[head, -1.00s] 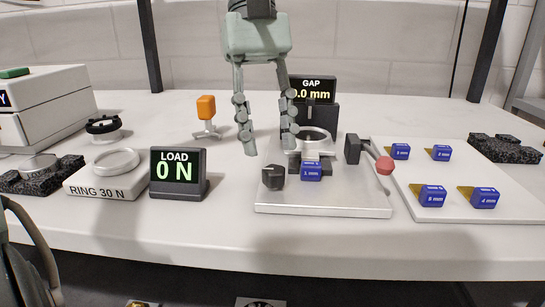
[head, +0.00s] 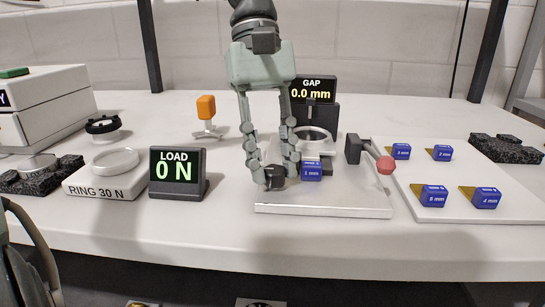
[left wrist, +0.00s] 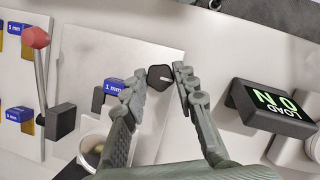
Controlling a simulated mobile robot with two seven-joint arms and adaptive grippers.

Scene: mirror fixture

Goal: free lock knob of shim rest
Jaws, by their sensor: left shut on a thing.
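The black lock knob (head: 274,180) is at the front left of the silver plate (head: 325,205). My left gripper (head: 275,176) reaches down from above with its fingertips at the knob, shut on it. In the left wrist view the knob (left wrist: 158,78) sits between the two fingertips, with a pale line on its top. A blue 1 mm shim block (head: 311,172) stands just right of the knob, close to the right finger. Behind it on the plate is a ring-shaped part (head: 312,135), partly hidden by the fingers.
A lever with a red ball (head: 386,165) stands on the plate's right. A white board (head: 455,170) holds several blue shim blocks. The GAP display (head: 312,90) reads 0.0 mm and the LOAD display (head: 177,172) reads 0 N. The ring block (head: 107,187) is at left.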

